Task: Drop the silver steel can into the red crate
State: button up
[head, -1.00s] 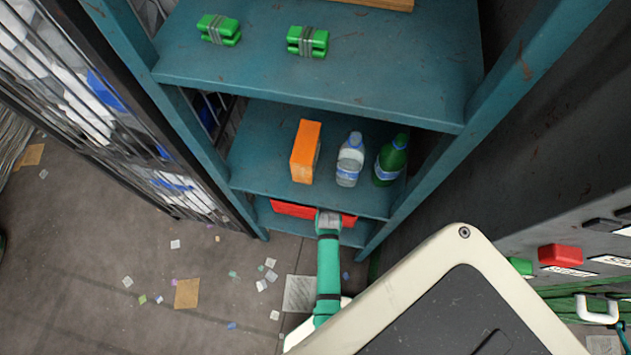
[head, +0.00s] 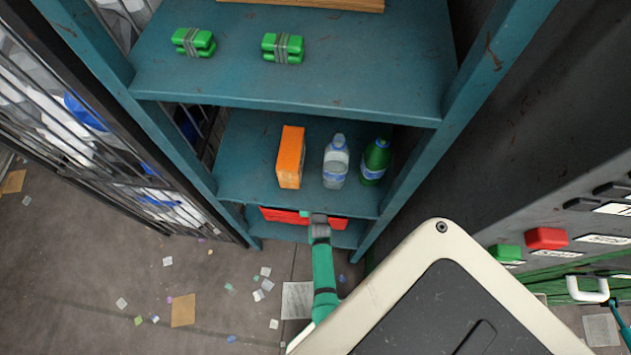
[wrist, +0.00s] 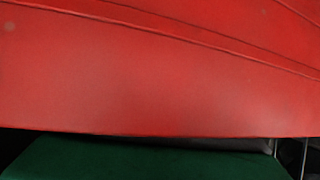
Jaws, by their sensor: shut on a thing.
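The red crate (head: 280,215) sits on the bottom shelf of the teal rack in the head view, partly covered by my arm. Its red wall (wrist: 160,80) fills most of the wrist view at very close range. My gripper (head: 308,213) is at the crate, at the end of my green forearm. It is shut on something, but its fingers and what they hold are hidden. The silver steel can cannot be made out in either view.
The shelf (head: 245,185) above the crate holds an orange box (head: 290,157), a clear bottle (head: 336,162) and a green bottle (head: 375,161). Two green bundles (head: 283,48) lie higher up. A barred cage (head: 100,140) stands left. Scraps litter the floor.

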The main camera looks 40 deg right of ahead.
jog(key=shift+d+f, duration=0.1)
jog(key=shift+f, duration=0.25)
jog(key=shift+s+f, duration=0.1)
jog(key=shift+f, duration=0.2)
jog(key=o, duration=1.3)
jog(key=shift+s+f, duration=0.1)
jog(key=shift+f, duration=0.1)
jog(key=shift+s+a, duration=0.1)
jog(key=shift+a, duration=0.1)
jog(key=shift+s+r, duration=0.1)
jog(key=shift+r, duration=0.55)
jog(key=v, duration=1.1)
jog(key=shift+a+r, duration=0.1)
jog(key=shift+r, duration=0.3)
